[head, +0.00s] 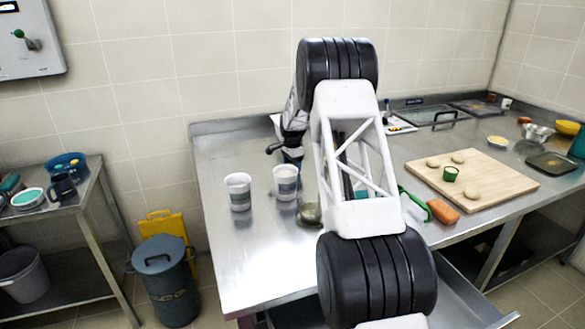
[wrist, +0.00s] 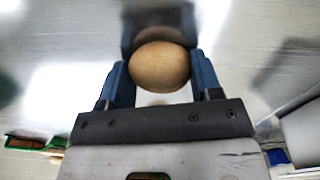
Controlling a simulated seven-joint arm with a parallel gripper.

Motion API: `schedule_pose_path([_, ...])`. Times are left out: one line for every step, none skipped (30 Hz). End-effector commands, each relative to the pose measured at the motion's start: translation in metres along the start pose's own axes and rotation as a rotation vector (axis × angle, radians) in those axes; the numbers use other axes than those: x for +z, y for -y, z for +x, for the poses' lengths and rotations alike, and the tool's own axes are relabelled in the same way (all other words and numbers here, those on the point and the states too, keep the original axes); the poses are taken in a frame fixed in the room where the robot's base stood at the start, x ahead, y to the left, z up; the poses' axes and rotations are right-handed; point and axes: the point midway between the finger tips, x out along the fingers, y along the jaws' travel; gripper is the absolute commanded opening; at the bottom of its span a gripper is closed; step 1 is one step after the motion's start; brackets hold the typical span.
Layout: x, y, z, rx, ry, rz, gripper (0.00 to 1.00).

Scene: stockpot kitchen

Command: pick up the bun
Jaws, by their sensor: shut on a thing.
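A round, light-brown bun (wrist: 160,72) sits between the two blue fingers of my gripper (wrist: 160,60) in the wrist view. The fingers touch it on both sides, and the gripper is shut on it. Bare shiny steel shows around and beyond it, with a dark patch like a reflection behind it. I cannot tell how far it is above the steel. In the head view my arm covers much of the counter middle, and I cannot make out the held bun there. Several similar pale buns (head: 470,194) lie on the wooden board.
Two white cups (head: 238,192) (head: 286,182) stand on the steel counter (head: 250,262), left of my arm. The counter's front left is clear.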

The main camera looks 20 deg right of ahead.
Motion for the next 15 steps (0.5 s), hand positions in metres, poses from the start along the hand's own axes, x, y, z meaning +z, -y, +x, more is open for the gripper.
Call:
schedule_pose_path([0.000,0.000,0.000,0.000,0.000,0.000,0.36])
schedule_pose_path([0.000,0.000,0.000,0.000,0.000,0.000,0.36])
schedule_pose_path([0.000,0.000,-0.001,0.000,0.000,0.000,0.36])
schedule_pose_path([0.000,0.000,-0.001,0.000,0.000,0.000,0.36])
schedule_pose_path([0.000,0.000,-0.002,-0.001,0.000,0.000,0.36])
schedule_pose_path([0.000,0.000,-0.003,-0.001,0.000,0.000,0.36])
schedule_pose_path([0.000,0.000,-0.005,-0.001,0.000,0.000,0.36])
schedule_pose_path([0.000,0.000,-0.007,-0.001,-0.001,0.000,0.36])
schedule_pose_path([0.000,0.000,-0.010,-0.001,-0.001,0.000,0.36])
schedule_pose_path([0.000,0.000,-0.012,-0.001,-0.001,0.000,0.36])
schedule_pose_path([0.000,0.000,-0.015,-0.001,0.000,0.000,0.36])
schedule_pose_path([0.000,0.000,-0.019,-0.001,0.000,0.000,0.36])
schedule_pose_path([0.000,0.000,-0.022,-0.001,0.000,0.000,0.36])
schedule_pose_path([0.000,0.000,-0.026,-0.001,0.000,0.000,0.36])
schedule_pose_path([0.000,0.000,-0.031,-0.001,-0.001,0.000,0.36])
